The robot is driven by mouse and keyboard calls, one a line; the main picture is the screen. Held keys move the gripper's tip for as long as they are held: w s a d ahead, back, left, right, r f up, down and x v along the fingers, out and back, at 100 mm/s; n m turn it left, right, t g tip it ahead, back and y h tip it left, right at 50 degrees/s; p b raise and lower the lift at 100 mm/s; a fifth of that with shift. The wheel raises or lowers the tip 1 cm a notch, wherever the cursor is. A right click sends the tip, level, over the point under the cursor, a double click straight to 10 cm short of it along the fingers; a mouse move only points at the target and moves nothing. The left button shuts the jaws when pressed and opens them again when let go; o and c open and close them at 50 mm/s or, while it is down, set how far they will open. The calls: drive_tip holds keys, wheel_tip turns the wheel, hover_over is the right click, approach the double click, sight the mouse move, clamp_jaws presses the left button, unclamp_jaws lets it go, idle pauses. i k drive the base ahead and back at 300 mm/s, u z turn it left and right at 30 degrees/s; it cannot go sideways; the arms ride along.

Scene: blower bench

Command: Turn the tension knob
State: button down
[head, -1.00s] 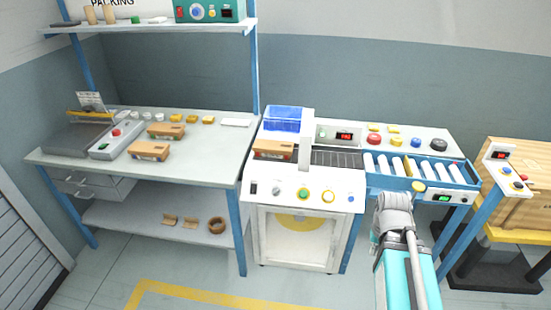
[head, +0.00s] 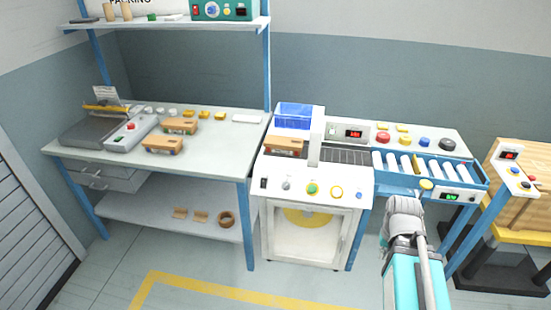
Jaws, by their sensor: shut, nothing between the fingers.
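A white machine (head: 310,222) with a clear front window stands in the middle of the head view. I cannot read any label, so I cannot tell for certain which control is the tension knob; the grey one looks most like a knob. My grey and teal arm rises at the lower right, apart from this panel. I cannot make out my gripper's fingers.
A brown box (head: 285,146) sits on the machine beside its white arch (head: 316,135). A roller conveyor (head: 425,170) adjoins it on the right, in front of coloured buttons. A packing bench (head: 215,160) stands left. The floor in front of the machine is clear.

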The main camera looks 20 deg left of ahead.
sight(286, 185)
drive_tip(key=k, duration=0.6)
drive_tip(key=u, duration=0.65)
drive_tip(key=i, duration=1)
